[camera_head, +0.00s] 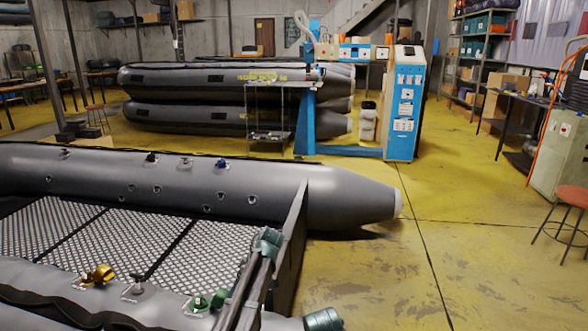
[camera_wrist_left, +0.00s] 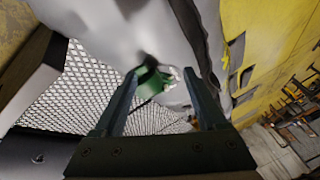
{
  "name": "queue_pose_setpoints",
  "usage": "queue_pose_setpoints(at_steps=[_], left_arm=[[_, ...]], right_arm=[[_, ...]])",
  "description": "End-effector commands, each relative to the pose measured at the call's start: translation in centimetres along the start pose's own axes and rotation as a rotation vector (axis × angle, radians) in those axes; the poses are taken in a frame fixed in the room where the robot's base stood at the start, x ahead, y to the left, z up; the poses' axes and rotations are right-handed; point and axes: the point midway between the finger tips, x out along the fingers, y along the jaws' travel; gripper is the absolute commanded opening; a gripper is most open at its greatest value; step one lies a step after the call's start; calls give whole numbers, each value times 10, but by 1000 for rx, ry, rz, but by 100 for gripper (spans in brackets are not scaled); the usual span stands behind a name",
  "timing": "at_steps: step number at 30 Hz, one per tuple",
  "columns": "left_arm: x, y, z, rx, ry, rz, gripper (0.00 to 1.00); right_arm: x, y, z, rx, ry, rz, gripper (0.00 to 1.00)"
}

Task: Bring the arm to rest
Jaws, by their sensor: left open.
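My left gripper (camera_wrist_left: 161,76) is open in the left wrist view, its two dark fingers pointing at the grey boat tube. A green valve cap (camera_wrist_left: 152,82) shows between the fingertips; I cannot tell whether they touch it. In the head view a green valve cap (camera_head: 205,301) sits on the near tube of the grey inflatable boat (camera_head: 345,200). Grey arm links with teal joints, which look like mine, stand beside it over the boat's end board. The fingers cannot be made out there. My right gripper is not in view.
An orange valve cap (camera_head: 100,275) is on the near tube, and a blue valve cap (camera_head: 222,163) on the far tube. Stacked boats (camera_head: 200,85) and a blue-white machine (camera_head: 404,105) stand behind. A red stool (camera_head: 572,197) is at right. The yellow floor (camera_head: 480,230) between is clear.

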Motion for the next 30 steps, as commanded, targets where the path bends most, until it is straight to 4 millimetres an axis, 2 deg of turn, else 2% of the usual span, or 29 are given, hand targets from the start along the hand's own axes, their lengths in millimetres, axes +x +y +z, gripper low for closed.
queue_pose_setpoints(at_steps=[1, 3, 6, 12, 17, 18, 26, 30], left_arm=[[-4, -26, 46, 139, -23, 37, 74], [-10, -43, 92, 341, -53, 93, 74], [-17, -65, 144, 593, -80, 167, 74], [-26, -108, 224, 991, -100, 297, 74], [-30, -144, 275, 1262, -96, 397, 74], [-45, -142, 267, 1268, -95, 399, 74], [-95, -156, 244, 1259, -96, 395, 74], [-131, -168, 230, 1258, -96, 394, 74]], right_arm=[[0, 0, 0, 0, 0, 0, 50], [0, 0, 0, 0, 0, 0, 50], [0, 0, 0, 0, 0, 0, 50], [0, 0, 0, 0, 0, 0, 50], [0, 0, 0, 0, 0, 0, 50], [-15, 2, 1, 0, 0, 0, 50], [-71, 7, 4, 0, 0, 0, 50], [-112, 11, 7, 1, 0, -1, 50]])
